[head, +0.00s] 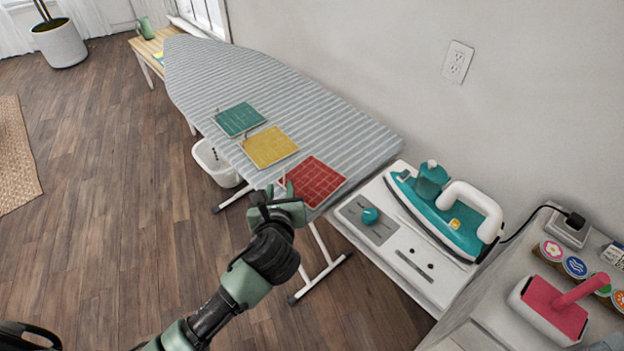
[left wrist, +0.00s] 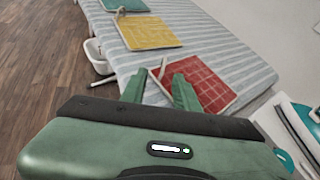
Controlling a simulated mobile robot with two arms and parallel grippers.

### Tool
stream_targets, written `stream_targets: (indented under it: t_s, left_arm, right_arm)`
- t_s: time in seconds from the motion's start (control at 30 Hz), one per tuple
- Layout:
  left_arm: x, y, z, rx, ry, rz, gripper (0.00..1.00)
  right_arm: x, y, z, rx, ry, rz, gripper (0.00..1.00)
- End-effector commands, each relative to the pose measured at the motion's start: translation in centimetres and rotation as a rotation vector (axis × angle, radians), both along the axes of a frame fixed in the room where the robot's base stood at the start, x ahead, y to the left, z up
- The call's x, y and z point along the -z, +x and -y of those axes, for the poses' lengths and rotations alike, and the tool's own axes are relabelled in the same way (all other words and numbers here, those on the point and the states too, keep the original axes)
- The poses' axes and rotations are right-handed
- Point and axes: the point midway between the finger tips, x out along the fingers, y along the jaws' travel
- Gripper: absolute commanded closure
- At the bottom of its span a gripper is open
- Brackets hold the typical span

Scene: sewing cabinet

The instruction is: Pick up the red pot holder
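The red pot holder (head: 314,180) is a quilted square with a pale edge. It lies flat at the near edge of the striped ironing board (head: 290,108), with a thin pale loop at its left corner. It also shows in the left wrist view (left wrist: 205,86). My left gripper (head: 277,192) is at the board's near edge, just left of the red pot holder. In the left wrist view its two fingers (left wrist: 160,84) are apart, with the loop showing between them. Nothing is held. My right gripper is not in view.
A yellow pot holder (head: 270,147) and a teal one (head: 239,120) lie farther along the board. A teal iron (head: 447,222) stands on a white surface (head: 432,284) at the right. A white basket (head: 214,165) is on the floor below the board. Open floor lies left.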

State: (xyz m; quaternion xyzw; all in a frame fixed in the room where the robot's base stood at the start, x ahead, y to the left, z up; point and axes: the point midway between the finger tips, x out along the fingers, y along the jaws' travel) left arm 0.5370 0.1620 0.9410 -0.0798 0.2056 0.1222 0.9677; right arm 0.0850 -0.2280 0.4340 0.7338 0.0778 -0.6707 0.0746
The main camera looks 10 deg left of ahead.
Motion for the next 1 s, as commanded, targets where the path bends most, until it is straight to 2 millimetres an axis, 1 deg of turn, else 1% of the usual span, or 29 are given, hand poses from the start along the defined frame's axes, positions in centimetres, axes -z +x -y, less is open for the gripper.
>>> stream_targets:
  t_s: [0.03,0.1,0.17,0.43,0.57,0.67,0.8,0.97,1.0]
  left_arm:
    - [-0.4,0.5,0.2,0.026,0.053,0.008,0.69]
    - [-0.5,1.1,0.3,0.048,0.1,0.012,0.69]
    - [-0.4,1.6,0.2,0.056,0.117,0.015,0.69]
    - [1.0,4.3,-0.4,0.055,0.116,0.011,0.69]
    - [2.1,6.1,-0.7,0.055,0.113,0.012,0.69]
    - [2.5,7.2,-1.0,0.055,0.114,0.014,0.69]
    - [2.8,7.7,-1.1,0.057,0.113,0.013,0.69]
    - [2.9,7.7,-1.1,0.057,0.113,0.013,0.69]
    - [2.9,7.7,-1.1,0.057,0.113,0.013,0.75]
  right_arm:
    - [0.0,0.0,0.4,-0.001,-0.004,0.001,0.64]
    - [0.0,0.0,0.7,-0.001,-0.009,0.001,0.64]
    - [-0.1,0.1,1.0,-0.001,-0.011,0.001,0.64]
    - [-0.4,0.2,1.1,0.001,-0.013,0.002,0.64]
    - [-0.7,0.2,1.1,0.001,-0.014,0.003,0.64]
    - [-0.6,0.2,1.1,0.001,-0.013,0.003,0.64]
    - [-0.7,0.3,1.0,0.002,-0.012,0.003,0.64]
    - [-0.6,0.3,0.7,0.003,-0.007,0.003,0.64]
    - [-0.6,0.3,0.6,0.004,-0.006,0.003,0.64]
